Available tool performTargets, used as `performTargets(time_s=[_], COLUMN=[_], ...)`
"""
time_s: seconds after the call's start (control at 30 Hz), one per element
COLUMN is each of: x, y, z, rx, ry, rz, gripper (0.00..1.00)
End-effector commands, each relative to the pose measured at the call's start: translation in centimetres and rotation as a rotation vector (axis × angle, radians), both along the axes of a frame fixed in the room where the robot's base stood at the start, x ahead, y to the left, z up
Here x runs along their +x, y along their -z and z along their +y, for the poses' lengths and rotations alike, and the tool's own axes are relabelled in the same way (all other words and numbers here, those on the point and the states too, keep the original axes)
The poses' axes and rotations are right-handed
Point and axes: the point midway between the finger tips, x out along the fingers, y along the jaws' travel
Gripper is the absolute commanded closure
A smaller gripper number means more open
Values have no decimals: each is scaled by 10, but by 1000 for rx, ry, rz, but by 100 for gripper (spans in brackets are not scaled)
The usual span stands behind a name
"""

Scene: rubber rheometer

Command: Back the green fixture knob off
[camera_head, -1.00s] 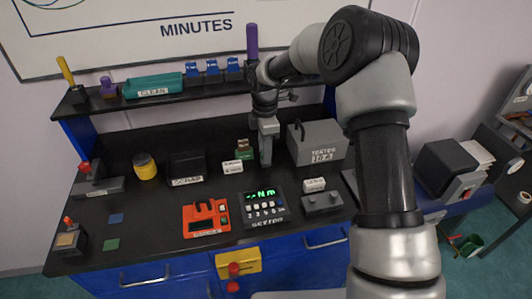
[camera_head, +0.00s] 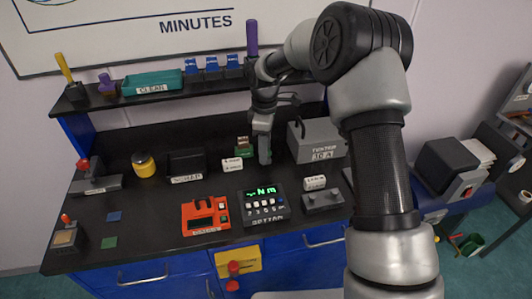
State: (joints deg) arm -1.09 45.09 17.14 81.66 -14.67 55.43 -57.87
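A small fixture with green on it (camera_head: 245,151) stands at the back middle of the black bench, behind a white label card. It is too small to make out a separate knob. My gripper (camera_head: 265,160) points down just to the right of this fixture, close beside it in the picture. I cannot tell whether it touches the fixture. The fingers are seen as one narrow grey shape, so their opening and anything between them are hidden.
A grey tester box (camera_head: 317,142) stands close to the right of my gripper. In front are a keypad with a green display (camera_head: 264,204), an orange-red device (camera_head: 205,215) and a grey block (camera_head: 323,200). A shelf (camera_head: 180,88) runs behind.

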Motion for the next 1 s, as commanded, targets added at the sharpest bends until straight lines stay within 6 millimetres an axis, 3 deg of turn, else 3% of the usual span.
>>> performTargets(time_s=[1.0], x=[2], y=[-1], z=[-2], rx=[-1], ry=[1161], rz=[-1], gripper=[61])
